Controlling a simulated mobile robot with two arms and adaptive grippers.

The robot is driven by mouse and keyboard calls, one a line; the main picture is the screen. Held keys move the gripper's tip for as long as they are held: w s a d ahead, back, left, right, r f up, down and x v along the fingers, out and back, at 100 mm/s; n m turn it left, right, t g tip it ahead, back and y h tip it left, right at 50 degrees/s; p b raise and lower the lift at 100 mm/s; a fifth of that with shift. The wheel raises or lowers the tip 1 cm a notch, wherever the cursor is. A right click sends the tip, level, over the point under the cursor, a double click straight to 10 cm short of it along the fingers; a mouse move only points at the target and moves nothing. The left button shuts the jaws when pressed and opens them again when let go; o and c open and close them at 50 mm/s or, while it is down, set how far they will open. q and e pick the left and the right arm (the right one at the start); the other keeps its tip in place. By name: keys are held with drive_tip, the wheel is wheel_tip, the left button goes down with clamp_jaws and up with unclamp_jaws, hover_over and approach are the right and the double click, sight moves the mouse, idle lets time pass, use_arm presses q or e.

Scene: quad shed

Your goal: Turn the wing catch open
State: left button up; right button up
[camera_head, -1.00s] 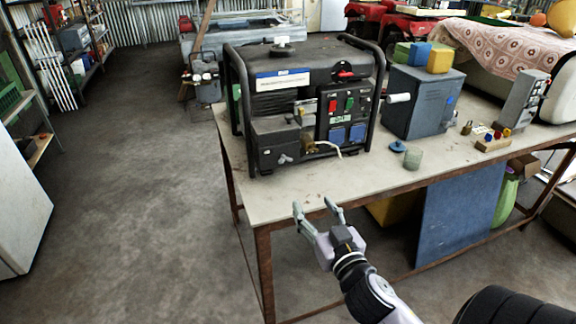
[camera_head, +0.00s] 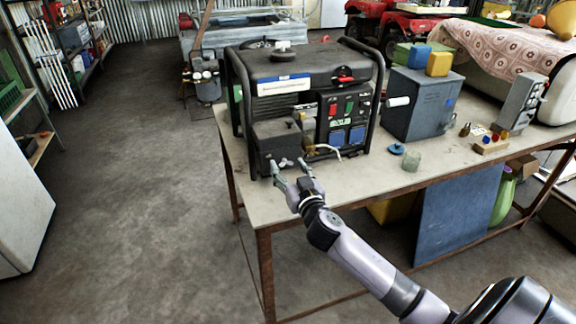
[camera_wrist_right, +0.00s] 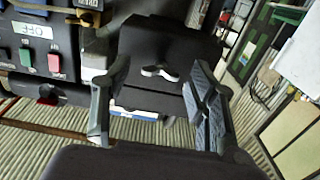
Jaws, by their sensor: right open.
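The wing catch (camera_wrist_right: 160,72) is a small silver two-winged knob on the dark face of a box (camera_wrist_right: 170,45) at the generator's lower front left. In the head view the catch (camera_head: 285,162) shows small and pale on that box. My right gripper (camera_head: 289,169) is just in front of it, over the table's front edge. In the wrist view the fingers of the right gripper (camera_wrist_right: 152,88) are spread, one to each side of the catch. I cannot tell how much gap is left in depth. My left gripper is not in view.
The black-framed generator (camera_head: 310,75) stands on the workbench (camera_head: 355,185). Its sockets and switches are right of the box, with a pale cable below. A blue knob (camera_head: 397,149), a small jar (camera_head: 412,161) and a grey cabinet (camera_head: 425,105) stand to the right.

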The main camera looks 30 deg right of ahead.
drive_tip(key=shift+w+d, duration=0.1)
drive_tip(key=shift+w, duration=0.25)
drive_tip(key=shift+c, duration=0.3)
drive_tip(key=c, duration=0.9)
clamp_jaws()
